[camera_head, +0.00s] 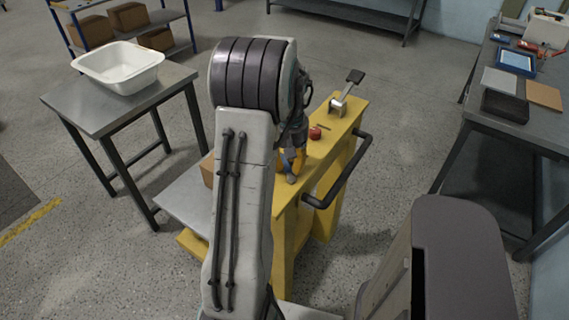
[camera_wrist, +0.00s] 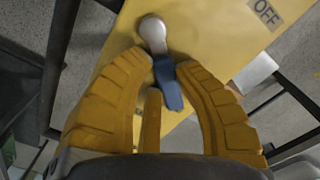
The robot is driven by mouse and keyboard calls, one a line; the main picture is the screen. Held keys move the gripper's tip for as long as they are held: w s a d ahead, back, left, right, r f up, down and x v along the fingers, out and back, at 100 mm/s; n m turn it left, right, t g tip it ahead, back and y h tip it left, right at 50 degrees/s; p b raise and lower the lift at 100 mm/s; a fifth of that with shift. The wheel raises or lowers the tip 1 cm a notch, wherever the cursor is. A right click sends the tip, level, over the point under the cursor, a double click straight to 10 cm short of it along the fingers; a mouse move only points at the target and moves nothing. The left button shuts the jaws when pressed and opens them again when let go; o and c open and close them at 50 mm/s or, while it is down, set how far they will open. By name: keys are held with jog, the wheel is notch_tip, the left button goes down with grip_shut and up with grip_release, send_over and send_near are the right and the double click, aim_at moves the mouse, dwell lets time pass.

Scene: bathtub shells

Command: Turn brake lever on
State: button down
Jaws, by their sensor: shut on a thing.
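The brake lever (camera_wrist: 166,82) has a blue grip and a rounded grey pivot end on a yellow panel. An OFF label (camera_wrist: 268,12) is on the panel at the upper right of the wrist view. In the head view my arm hides much of the gripper and lever; the blue grip (camera_head: 289,164) shows beside the yellow cart (camera_head: 284,245).
The cart also carries a red button (camera_head: 315,133), a black-ended lever (camera_head: 349,84) and a dark side handle (camera_head: 352,170). A table (camera_head: 172,84) with a white basin (camera_head: 118,66) stands left. A workbench (camera_head: 497,112) stands right. Open floor lies behind.

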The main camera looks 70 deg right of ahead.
aim_at(303, 172)
jog(key=m, duration=0.2)
jog(key=s+m, duration=0.2)
jog(key=m, duration=0.1)
jog(key=shift+d+f+m, duration=0.1)
jog(key=shift+d+m, duration=0.05)
jog(key=shift+m, duration=0.15)
jog(key=shift+s+a+m+b, duration=0.15)
jog(key=shift+s+m, duration=0.25)
jog(key=shift+m, duration=0.65)
jog(key=shift+s+a+m+b, duration=0.15)
jog(key=shift+s+m, duration=0.25)
jog(key=shift+m, duration=0.65)
jog(key=c, duration=0.9)
grip_release()
jog(key=shift+d, duration=0.1)
notch_tip(303, 172, up, 12)
jog(key=shift+r, duration=0.1)
